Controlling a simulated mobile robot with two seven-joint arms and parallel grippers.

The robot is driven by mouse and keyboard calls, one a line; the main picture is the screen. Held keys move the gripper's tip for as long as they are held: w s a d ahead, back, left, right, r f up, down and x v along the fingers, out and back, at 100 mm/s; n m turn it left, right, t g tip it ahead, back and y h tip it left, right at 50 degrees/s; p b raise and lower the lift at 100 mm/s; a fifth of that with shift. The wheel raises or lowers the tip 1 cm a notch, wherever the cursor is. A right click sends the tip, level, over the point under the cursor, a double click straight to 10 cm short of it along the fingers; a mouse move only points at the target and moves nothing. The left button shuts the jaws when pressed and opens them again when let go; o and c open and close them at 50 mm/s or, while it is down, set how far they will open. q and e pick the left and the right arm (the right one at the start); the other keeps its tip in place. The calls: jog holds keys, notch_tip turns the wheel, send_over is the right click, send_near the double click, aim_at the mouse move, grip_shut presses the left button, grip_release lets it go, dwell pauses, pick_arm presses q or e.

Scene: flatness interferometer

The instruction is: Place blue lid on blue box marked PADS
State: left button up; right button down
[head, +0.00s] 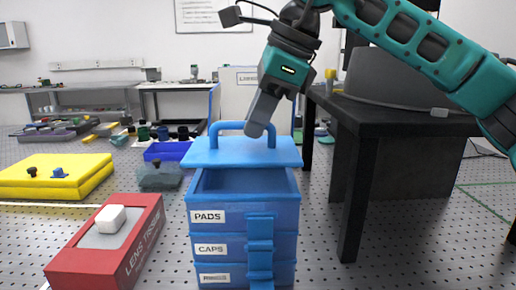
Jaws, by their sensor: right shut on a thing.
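The blue box (230,217) stands at the lower middle of the head view. Its front carries labels, with PADS on the top tier and CAPS below. The blue lid (203,152) is a flat plate with a raised loop handle. It is over the back part of the box's top, and the front of the top tier shows open below it. My right gripper (258,122) comes down from the upper right and is shut on the lid's handle. I cannot tell whether the lid touches the box. My left gripper is not in view.
A red lens tissue box (133,244) with a white piece on top stands left of the blue box. A yellow case (85,178) lies farther left. A blue tray (168,151) and small items lie behind. A black table (366,127) stands at right.

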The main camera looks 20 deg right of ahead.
aim_at(257, 148)
jog(key=shift+f+b, duration=0.3)
jog(key=shift+f, duration=1.85)
jog(key=shift+f, duration=0.15)
jog(key=c, duration=1.1)
grip_release()
jog(key=shift+c, duration=0.2)
jog(key=shift+r, duration=0.3)
jog(key=p+v, duration=0.1)
jog(key=v, duration=1)
jog(key=shift+s+r, duration=0.2)
jog(key=shift+r, duration=0.1)
jog(key=shift+d, duration=0.15)
